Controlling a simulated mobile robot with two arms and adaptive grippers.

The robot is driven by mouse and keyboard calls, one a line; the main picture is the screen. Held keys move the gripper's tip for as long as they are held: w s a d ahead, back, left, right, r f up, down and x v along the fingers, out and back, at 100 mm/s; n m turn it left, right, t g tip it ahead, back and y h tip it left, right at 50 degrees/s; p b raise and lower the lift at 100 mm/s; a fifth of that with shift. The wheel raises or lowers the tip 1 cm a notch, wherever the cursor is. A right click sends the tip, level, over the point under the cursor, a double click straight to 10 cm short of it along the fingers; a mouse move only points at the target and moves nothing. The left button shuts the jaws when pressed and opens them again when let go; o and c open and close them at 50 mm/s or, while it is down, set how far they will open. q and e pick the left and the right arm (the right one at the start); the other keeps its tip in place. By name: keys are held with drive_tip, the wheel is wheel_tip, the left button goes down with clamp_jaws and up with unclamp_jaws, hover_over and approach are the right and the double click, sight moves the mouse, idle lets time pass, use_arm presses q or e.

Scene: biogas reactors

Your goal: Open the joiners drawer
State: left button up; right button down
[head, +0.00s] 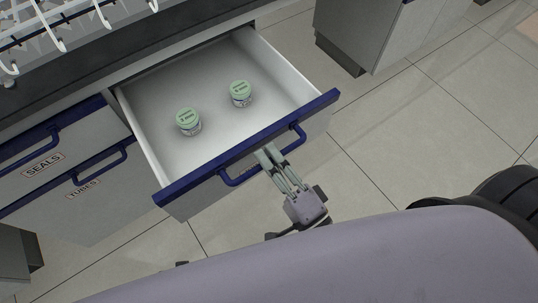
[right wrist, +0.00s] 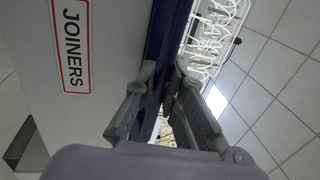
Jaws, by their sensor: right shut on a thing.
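The joiners drawer (head: 222,117) is pulled well out of the cabinet in the head view, and its inside shows. Its front has a blue top edge and a blue handle (head: 239,178). Its JOINERS label (right wrist: 76,45) shows in the right wrist view. Two jars with green lids, one on the left (head: 188,122) and one on the right (head: 241,93), stand upright in the drawer. My right gripper (head: 267,156) is at the drawer front, shut on the blue handle; its fingers (right wrist: 163,92) flank the blue bar in the wrist view. My left gripper is not in view.
The closed SEALS drawer (head: 70,158) and TUBES drawer (head: 95,190) are to the left. A white wire rack (head: 60,30) stands on the dark worktop (head: 130,50). Another cabinet (head: 375,35) is at the upper right. Tiled floor is clear right of the drawer.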

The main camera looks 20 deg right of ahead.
drive_tip(key=c, duration=1.7)
unclamp_jaws()
drive_tip(key=shift+o, duration=0.2)
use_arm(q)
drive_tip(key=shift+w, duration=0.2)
use_arm(e)
drive_tip(key=v, duration=1.2)
